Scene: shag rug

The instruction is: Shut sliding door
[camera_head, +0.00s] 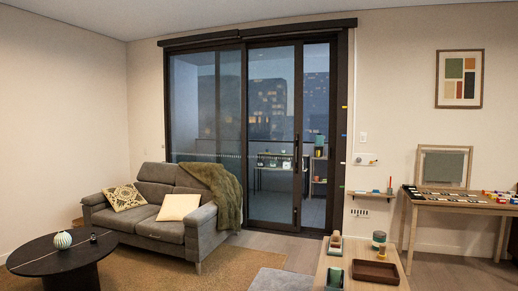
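The sliding door (271,190) is a tall glass panel in a dark frame, in the far wall right of the sofa. A long dark handle (296,167) runs up its right stile. Between that stile and the dark right jamb (339,130) is a tall gap (317,205), so the door appears partly open. Another glass panel (205,110) fills the left side of the frame. A dark rail (260,30) runs along the top. Neither of my grippers is in view.
A grey sofa (158,230) with cushions and a throw stands before the left panel. A wooden table (352,252) with a brown tray (376,272) stands in the right foreground, near the jamb. Bare floor (296,246) lies before the door. A round black table (60,258) is at left.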

